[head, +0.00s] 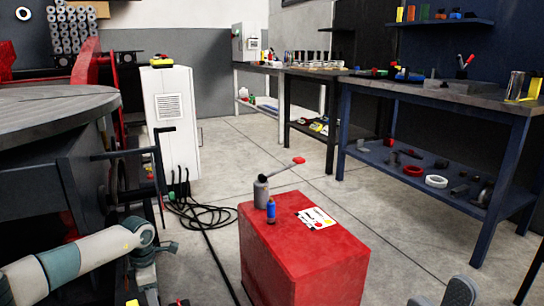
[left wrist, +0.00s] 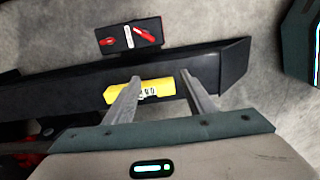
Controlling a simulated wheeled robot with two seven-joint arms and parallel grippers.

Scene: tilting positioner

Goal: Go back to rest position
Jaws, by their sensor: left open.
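My left gripper (left wrist: 160,78) is open in the left wrist view, its two grey fingers apart. A yellow label (left wrist: 140,92) on a dark bar (left wrist: 60,95) shows behind and between the fingers. I cannot tell whether they touch it; nothing is clearly held. In the head view my left arm (head: 85,252) comes in at the lower left, beside the dark positioner. Its gripper is not clear there. Grey shapes (head: 460,291) at the bottom right edge may be part of my right gripper, cut off by the frame.
The positioner's round table (head: 55,100) stands close at left. A red cabinet (head: 310,262) with a grey container (head: 260,194) stands front centre. Behind are a white cabinet (head: 172,110) and cables (head: 205,212). A workbench (head: 435,95) lines the right. Open floor lies between.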

